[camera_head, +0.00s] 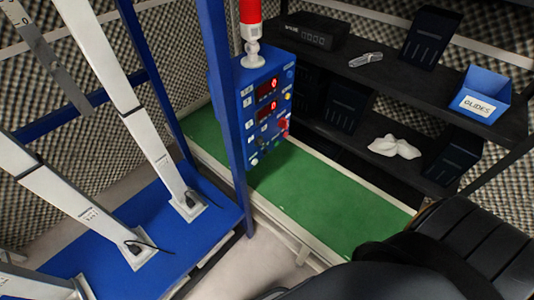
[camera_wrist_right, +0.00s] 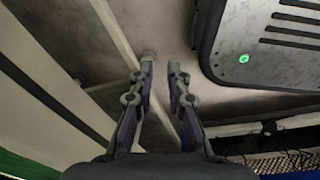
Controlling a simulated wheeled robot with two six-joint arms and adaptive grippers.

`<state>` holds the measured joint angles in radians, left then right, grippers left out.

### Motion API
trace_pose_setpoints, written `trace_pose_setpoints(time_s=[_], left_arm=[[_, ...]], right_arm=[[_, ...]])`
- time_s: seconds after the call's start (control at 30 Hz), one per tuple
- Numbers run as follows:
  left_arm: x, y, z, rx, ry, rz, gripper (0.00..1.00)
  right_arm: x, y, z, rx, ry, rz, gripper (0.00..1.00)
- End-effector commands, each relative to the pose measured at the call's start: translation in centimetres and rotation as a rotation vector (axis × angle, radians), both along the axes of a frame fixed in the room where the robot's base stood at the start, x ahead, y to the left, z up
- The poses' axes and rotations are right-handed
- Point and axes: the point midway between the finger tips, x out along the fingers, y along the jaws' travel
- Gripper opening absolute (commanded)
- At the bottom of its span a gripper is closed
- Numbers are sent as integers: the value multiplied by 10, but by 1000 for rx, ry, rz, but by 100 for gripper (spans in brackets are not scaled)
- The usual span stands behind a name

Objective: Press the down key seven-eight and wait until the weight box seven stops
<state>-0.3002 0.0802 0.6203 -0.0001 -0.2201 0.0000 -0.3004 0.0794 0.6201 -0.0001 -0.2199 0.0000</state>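A blue control box (camera_head: 265,108) stands at the end of the green bench in the head view. It has two red digit displays (camera_head: 266,88) and small keys and knobs below them. The key labels are too small to read. White column-like weight units (camera_head: 135,105) stand on a blue base (camera_head: 215,228) at the left. Which one is box seven cannot be told. My right gripper (camera_wrist_right: 162,72) shows in the right wrist view, its two fingers apart with nothing between them. It is far from the control box. My left gripper is not in view.
A blue upright post (camera_head: 228,90) stands just left of the control box. The green bench top (camera_head: 320,200) is clear. Dark shelves at the right hold black bins, a blue bin labelled GLIDES (camera_head: 482,95) and a white cloth (camera_head: 395,147). A red beacon (camera_head: 250,12) tops the box.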

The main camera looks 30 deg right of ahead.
Motion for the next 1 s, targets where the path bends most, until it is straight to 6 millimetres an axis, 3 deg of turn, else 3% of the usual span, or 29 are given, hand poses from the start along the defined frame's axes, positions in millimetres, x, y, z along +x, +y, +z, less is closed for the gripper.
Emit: trace_pose_setpoints(time_s=[0.1, 1.0], left_arm=[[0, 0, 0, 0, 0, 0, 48], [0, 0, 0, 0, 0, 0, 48]], right_arm=[[0, 0, 0, 0, 0, 0, 0], [0, 0, 0, 0, 0, 0, 0]])
